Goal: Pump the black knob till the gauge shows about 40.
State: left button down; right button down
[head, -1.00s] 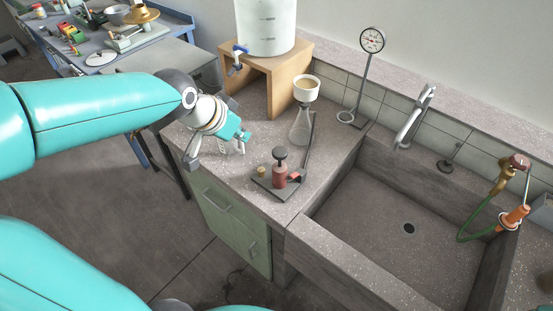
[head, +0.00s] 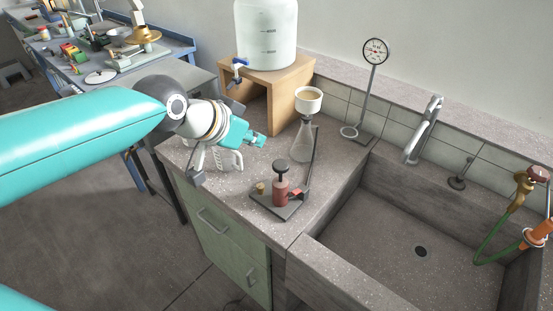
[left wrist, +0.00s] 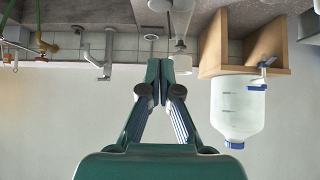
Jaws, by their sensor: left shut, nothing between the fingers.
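The pump's round black knob (head: 281,166) stands raised on its stem above a red body (head: 280,191), on a dark base plate on the bench. The gauge (head: 376,51) is a white dial on a tall stand at the back, right of the flask. Its needle is too small to read. My left gripper (head: 258,140) is shut and empty, above and left of the knob, apart from it. It also shows in the left wrist view (left wrist: 160,68), where the picture is upside down and I cannot make out the knob. My right gripper is not in view.
A glass flask (head: 303,142) with a white funnel stands behind the pump. A white beaker (head: 229,160) sits under my left gripper. A wooden stand (head: 290,80) holds a large container (head: 265,35). The sink (head: 400,235) lies to the right, with a faucet (head: 425,130) behind.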

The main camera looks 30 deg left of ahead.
pick_arm(q)
send_over(283, 162)
jog(key=s, duration=0.3)
jog(key=f, duration=0.6)
jog(key=shift+w+a+f+p, duration=0.2)
jog(key=shift+w+f+p, duration=0.1)
jog(key=shift+p, duration=0.1)
jog(key=shift+f, duration=2.05)
